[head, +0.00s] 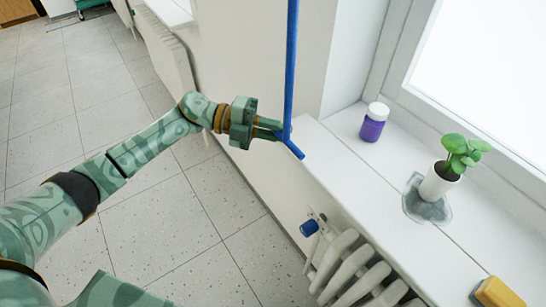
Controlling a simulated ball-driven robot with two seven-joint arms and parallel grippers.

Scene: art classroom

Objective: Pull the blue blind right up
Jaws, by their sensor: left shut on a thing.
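A narrow blue rod (291,60) hangs straight down from the top edge of the head view, beside the window recess. Its lower end has a short slanted blue piece (293,148), just off the corner of the windowsill. My left gripper (277,130) comes in from the left and is shut on the blue rod near its lower end. The fingertips partly hide the join there. The broad face of a blue blind does not show, and whatever the rod hangs from is above the picture. My right gripper is out of view.
The white windowsill (345,175) holds a purple jar (373,127) with a white lid, a potted plant (440,180) on a grey patch and a yellow sponge-like block (497,293). A white radiator (350,268) with a blue knob (309,228) is below. The tiled floor at left is clear.

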